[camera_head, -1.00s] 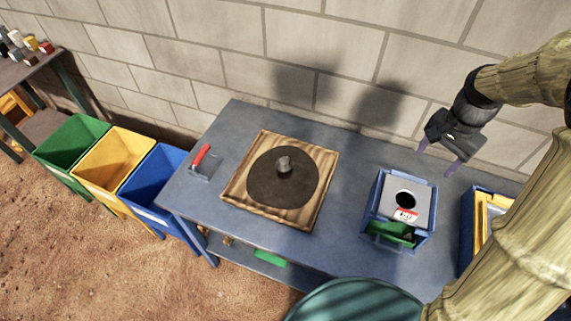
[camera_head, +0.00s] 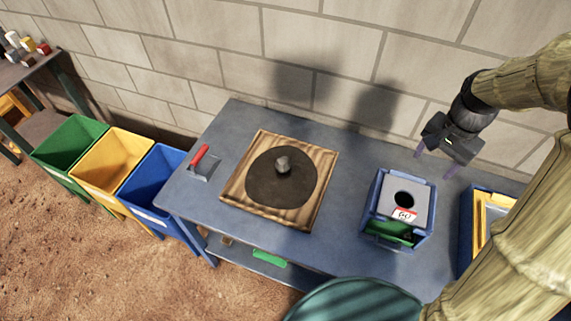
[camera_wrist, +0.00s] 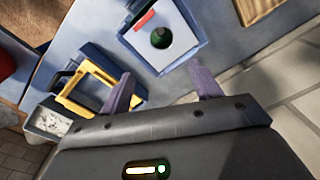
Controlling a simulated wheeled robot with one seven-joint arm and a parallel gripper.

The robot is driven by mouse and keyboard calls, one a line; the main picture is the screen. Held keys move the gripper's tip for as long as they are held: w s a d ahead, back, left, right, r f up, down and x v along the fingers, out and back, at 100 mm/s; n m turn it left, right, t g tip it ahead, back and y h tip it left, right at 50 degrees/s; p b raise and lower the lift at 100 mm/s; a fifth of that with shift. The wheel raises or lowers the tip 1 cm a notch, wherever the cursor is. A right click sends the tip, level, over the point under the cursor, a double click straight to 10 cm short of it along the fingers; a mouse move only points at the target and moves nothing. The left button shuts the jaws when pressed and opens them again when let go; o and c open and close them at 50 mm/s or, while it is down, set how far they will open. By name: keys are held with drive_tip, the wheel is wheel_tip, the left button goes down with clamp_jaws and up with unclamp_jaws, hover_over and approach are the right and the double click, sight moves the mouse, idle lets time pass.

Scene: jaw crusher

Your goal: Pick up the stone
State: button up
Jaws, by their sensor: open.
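The grey stone (camera_head: 283,164) sits on the dark round plate (camera_head: 268,190) in the middle of the wooden board (camera_head: 236,189). My gripper (camera_head: 435,163) is at the right, above the back right part of the table, well apart from the stone. Its two purple fingers are spread and hold nothing. The fingers also show in the wrist view (camera_wrist: 163,86). The stone is not in the wrist view; only a corner of the wooden board (camera_wrist: 258,8) shows there.
A blue box with a grey holed top (camera_head: 421,191) stands on the table (camera_head: 345,185) between board and gripper. A blue and yellow container (camera_head: 481,210) is at the right. The wall (camera_head: 300,50) is close behind.

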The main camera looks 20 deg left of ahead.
drive_tip(key=s+f+n+t, duration=0.2)
drive_tip(key=s+n, duration=0.3)
drive_tip(key=s, duration=0.7)
drive_tip(key=shift+s, duration=0.35)
